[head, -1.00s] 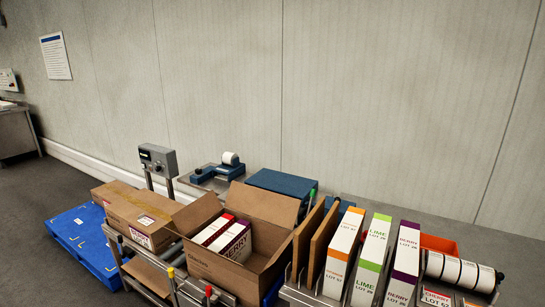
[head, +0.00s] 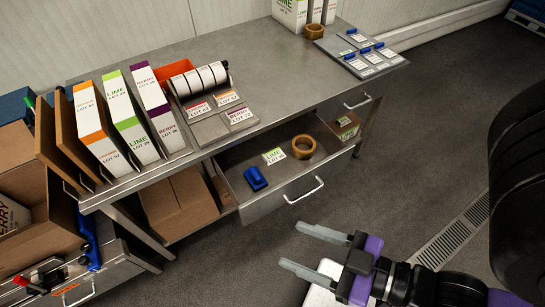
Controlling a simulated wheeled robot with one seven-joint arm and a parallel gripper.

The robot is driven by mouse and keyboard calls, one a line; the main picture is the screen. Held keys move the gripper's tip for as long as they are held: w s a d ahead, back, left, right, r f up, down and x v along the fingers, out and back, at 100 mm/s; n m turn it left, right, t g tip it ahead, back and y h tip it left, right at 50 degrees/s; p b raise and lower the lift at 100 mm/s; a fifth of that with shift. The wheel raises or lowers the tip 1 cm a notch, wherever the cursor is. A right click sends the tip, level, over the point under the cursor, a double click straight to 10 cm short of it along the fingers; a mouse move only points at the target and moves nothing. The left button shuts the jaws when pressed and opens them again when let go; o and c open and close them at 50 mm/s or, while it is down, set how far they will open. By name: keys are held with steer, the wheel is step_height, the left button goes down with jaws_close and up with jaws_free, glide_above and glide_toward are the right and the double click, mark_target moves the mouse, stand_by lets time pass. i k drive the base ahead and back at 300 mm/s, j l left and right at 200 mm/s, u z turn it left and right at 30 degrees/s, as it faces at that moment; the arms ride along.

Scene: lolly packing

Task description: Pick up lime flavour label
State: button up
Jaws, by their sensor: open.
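A small white label with green LIME print (head: 274,156) lies flat in the open drawer (head: 290,190) under the steel bench. A blue tool (head: 255,178) lies to its left and a brown tape roll (head: 303,146) to its right. My gripper (head: 290,247) is open and empty, in front of the drawer and apart from the label. Its two pale fingers point left. A white carton with LIME print (head: 130,120) stands on the bench among the cartons.
Open cartons stand at left.

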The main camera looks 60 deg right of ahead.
mark_target(277, 154)
steer(key=j+z, duration=0.15)
steer(key=z, duration=0.75)
steer(key=i+j+z, duration=0.15)
steer(key=k+j, duration=0.05)
steer(key=j, duration=0.05)
